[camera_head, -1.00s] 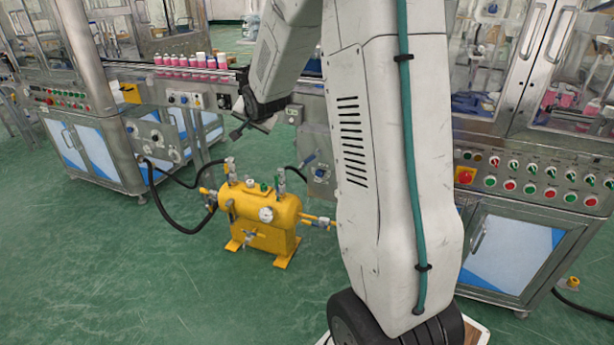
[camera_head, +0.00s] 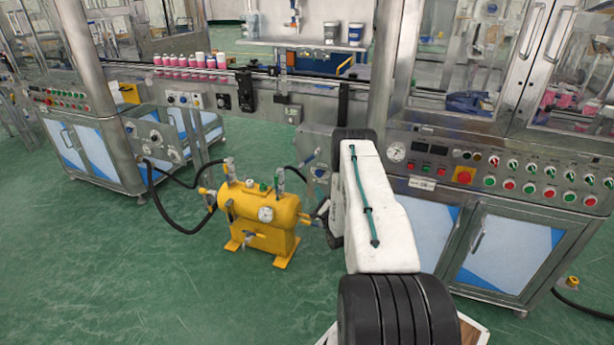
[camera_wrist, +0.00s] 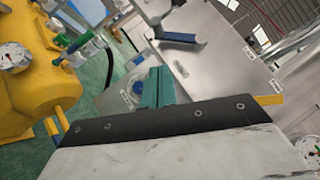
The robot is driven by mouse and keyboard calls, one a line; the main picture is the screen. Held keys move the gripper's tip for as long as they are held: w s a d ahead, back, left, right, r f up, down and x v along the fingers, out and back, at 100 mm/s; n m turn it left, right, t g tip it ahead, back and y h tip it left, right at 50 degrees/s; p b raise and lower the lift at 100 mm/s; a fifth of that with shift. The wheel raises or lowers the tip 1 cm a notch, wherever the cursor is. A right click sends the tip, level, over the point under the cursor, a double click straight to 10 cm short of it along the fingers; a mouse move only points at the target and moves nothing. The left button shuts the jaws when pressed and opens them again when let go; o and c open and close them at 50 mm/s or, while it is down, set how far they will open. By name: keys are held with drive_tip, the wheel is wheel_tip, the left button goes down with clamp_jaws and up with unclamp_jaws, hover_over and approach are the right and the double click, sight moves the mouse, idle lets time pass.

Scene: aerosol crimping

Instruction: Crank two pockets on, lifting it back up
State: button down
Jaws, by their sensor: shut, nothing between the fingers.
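My gripper shows in the wrist view (camera_wrist: 154,88) as two teal fingers pressed together, empty. In the head view it is hidden behind my own arm. In the wrist view a lever with a blue part (camera_wrist: 180,38) stands on a bare steel panel beyond the fingertips, apart from them. A round fitting with blue on it (camera_wrist: 135,90) lies just left of the fingers. In the head view a small blue-handled fitting (camera_head: 319,172) sits on the machine front left of my arm. I cannot tell which of these is the crank, and no pockets are clearly visible.
A yellow tank (camera_head: 262,218) with gauge and valves stands on the floor left of my arm; it fills the left of the wrist view (camera_wrist: 30,85). A black hose (camera_head: 180,228) runs from it. Pink bottles (camera_head: 190,62) line the conveyor. A button panel (camera_head: 530,180) is at right.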

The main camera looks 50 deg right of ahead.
wheel_tip(320, 180, down, 2)
drive_tip(key=s+m, duration=0.1)
drive_tip(key=s, duration=0.1)
approach(309, 160)
drive_tip(key=w+d+f, duration=0.2)
drive_tip(key=w+f, duration=0.1)
drive_tip(key=shift+w+a+r+t+h, duration=0.1)
drive_tip(key=shift+w+a+r, duration=0.15)
drive_tip(key=shift+w, duration=0.3)
drive_tip(key=shift+w+a+r+t+h, duration=0.1)
drive_tip(key=shift+w+a+r, duration=0.15)
drive_tip(key=shift+w, duration=0.3)
drive_tip(key=shift+w+a+r+t+h, duration=0.15)
drive_tip(key=shift+w+a, duration=0.15)
drive_tip(key=shift+w, duration=0.25)
drive_tip(key=shift+d, duration=0.1)
